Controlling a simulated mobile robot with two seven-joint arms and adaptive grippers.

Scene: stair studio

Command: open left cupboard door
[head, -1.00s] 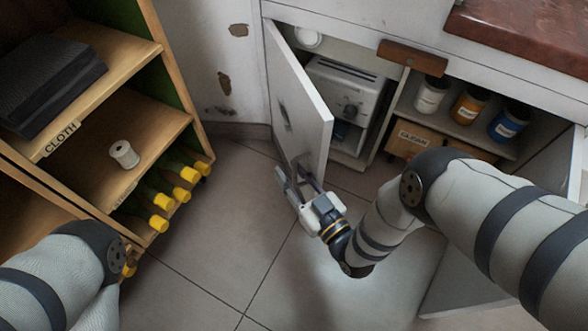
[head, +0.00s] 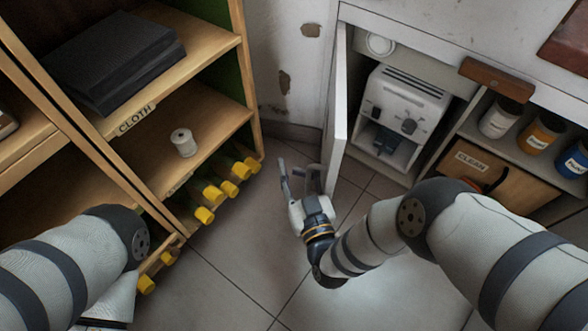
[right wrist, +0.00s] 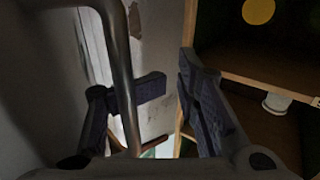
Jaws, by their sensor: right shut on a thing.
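The left cupboard door (head: 338,120) is white and stands swung out from the cabinet, seen almost edge-on in the head view. Its inside space is exposed. My right gripper (head: 297,175) is at the door's outer face, low near its free edge. In the right wrist view, the metal bar handle (right wrist: 122,75) runs down beside the left finger of my right gripper (right wrist: 165,95). The gripper is shut on the handle, though its fingers look apart and the contact is partly hidden. My left arm shows at lower left; its gripper is out of the picture.
A wooden shelf (head: 225,125) with black cloths (head: 120,60), a white spool (head: 183,142) and yellow-capped bottles (head: 220,180) stands left of the door. A white machine (head: 400,110) is inside the cupboard. Paint cans (head: 540,132) and a box (head: 490,172) are to its right. Tiled floor lies between.

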